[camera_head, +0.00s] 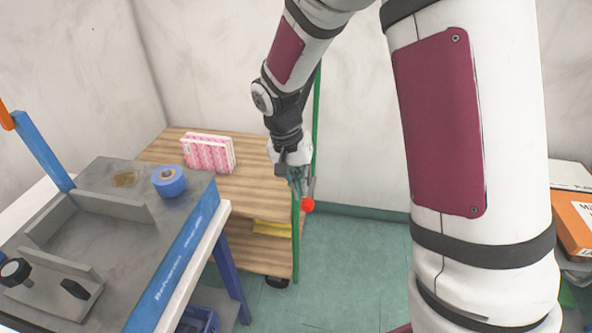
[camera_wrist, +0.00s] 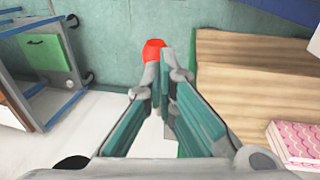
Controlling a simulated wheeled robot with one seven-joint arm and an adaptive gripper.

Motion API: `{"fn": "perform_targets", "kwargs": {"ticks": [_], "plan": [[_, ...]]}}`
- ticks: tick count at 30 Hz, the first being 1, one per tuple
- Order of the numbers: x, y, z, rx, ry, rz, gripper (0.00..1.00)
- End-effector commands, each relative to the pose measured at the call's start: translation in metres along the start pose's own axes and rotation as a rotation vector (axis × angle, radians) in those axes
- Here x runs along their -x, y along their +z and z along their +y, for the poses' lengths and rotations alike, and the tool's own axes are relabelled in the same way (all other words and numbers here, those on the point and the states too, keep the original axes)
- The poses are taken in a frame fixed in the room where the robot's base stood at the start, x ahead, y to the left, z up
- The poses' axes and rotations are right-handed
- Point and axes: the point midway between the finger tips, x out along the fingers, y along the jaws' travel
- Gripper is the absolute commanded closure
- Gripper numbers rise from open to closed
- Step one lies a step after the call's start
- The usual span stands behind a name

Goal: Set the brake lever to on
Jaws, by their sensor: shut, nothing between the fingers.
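The brake lever shows as a red ball knob (camera_head: 308,205) beside the green upright at the right edge of a wooden-topped cart (camera_head: 255,190). My gripper (camera_head: 303,192) points down at that edge, its fingertips just above the knob in the picture. In the wrist view the fingers (camera_wrist: 160,62) come together with nothing between them. The red knob (camera_wrist: 154,48) lies just beyond the tips, partly hidden by them. I cannot tell whether the fingers touch it. The lever's arm and its on or off marking are not visible.
Orange and white boxes (camera_head: 572,222) are at the far right. Green floor (camera_head: 350,265) right of the cart is clear.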

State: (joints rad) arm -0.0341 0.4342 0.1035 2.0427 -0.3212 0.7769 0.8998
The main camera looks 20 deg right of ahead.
Motion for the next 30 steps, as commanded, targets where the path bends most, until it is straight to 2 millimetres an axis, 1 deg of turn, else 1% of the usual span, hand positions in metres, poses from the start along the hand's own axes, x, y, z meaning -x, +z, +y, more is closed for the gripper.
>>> {"fn": "perform_targets", "kwargs": {"ticks": [1, 6, 18, 24, 30], "plan": [[-0.007, 0.0, 0.0, 0.0, 0.002, -0.003, 1.0], [-0.019, 0.0, 0.0, -0.001, 0.001, -0.001, 1.0], [-0.022, 0.0, 0.0, 0.0, 0.0, 0.0, 1.0], [-0.035, 0.006, -0.003, 0.0, 0.0, -0.001, 1.0], [-0.034, 0.006, -0.002, -0.001, 0.0, -0.001, 1.0]]}}
